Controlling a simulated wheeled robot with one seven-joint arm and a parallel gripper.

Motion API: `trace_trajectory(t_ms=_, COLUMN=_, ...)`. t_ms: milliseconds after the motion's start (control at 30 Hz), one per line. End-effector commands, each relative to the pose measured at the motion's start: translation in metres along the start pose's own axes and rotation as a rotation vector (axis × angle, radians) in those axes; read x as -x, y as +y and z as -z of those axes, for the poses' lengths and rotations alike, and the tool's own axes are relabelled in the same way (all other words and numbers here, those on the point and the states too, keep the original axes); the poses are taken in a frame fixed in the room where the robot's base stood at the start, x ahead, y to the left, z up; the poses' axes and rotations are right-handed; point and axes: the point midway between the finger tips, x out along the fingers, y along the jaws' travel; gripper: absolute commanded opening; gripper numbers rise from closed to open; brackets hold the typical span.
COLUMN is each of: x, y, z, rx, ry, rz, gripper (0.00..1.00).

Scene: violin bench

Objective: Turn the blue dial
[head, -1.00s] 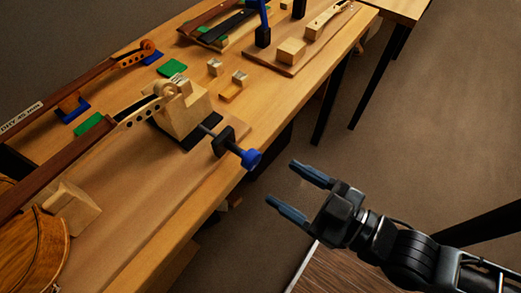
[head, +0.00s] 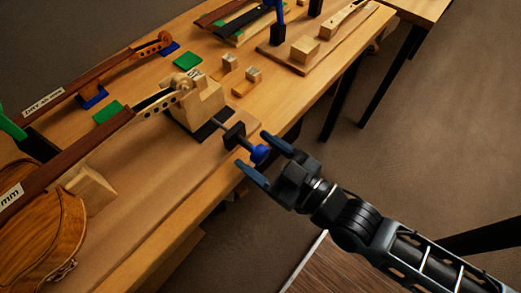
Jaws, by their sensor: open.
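The blue dial (head: 260,154) sits at the end of a dark shaft that runs through a black bracket (head: 234,135) at the front edge of the bench. The shaft leads back to a pale wooden block (head: 200,104) on a dark base, where a violin's scroll end rests. My gripper (head: 259,157) is open, with its two blue-grey fingers on either side of the dial in the picture. The fingers overlap the dial's outline closely. I cannot tell whether either finger touches it.
Violin bodies (head: 40,225) and necks lie along the left of the bench (head: 150,215). Small wooden blocks (head: 254,75) and green pads (head: 187,60) stand behind the dial. A board (head: 285,57) with fittings lies at the back. Open floor (head: 440,130) is at the right.

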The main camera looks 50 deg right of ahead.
Motion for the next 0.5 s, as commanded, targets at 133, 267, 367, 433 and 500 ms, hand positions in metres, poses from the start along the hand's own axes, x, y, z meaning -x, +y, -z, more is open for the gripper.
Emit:
trace_trajectory(t_ms=133, x=-0.0003, y=0.0000, z=-0.0002, rx=0.000, ry=0.000, rz=0.000, gripper=0.67)
trace_trajectory(t_ms=267, x=-0.0002, y=0.0000, z=-0.0001, rx=0.000, ry=0.000, rz=0.000, gripper=0.61)
trace_trajectory(t_ms=367, x=-0.0002, y=0.0000, z=-0.0001, rx=0.000, ry=0.000, rz=0.000, gripper=0.52)
trace_trajectory(t_ms=433, x=-0.0001, y=0.0000, z=0.0000, rx=0.000, ry=0.000, rz=0.000, gripper=0.45)
trace_trajectory(t_ms=500, x=-0.0001, y=0.0000, z=0.0000, rx=0.000, ry=0.000, rz=0.000, gripper=0.39)
